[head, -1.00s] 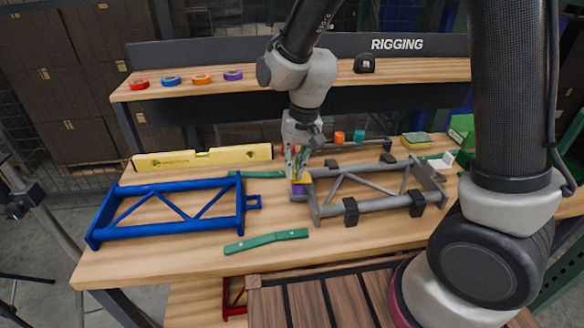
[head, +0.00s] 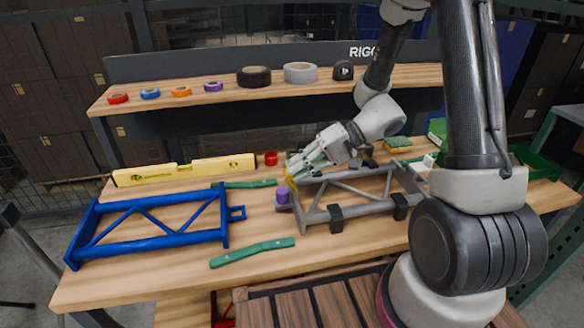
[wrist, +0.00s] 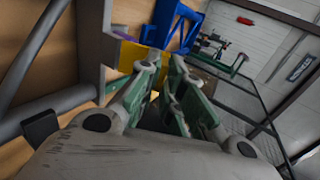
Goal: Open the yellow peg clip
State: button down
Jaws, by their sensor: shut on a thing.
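The fingers partly hide the clip, so the exact contact is hard to see. It also shows in the wrist view (wrist: 163,63).
A blue truss frame (head: 158,235) lies left of the grey one. Green flat bars (head: 252,252) lie in front and behind. A yellow level (head: 186,171) lies at the back, and a shelf with tape rolls (head: 300,73) stands behind. The bench's front left is clear.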

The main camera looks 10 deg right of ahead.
jog(key=shift+s+d+f+y, duration=0.1)
jog(key=shift+d+f+y, duration=0.4)
jog(key=shift+y, duration=0.7)
jog(key=shift+w+d+f+y, duration=0.1)
jog(key=shift+d+f+y, duration=0.1)
jog(key=shift+d+y, duration=0.75)
jog(key=shift+s+d+f+y, duration=0.1)
jog(key=shift+d+f+y, duration=0.25)
jog(key=shift+y, duration=1.1)
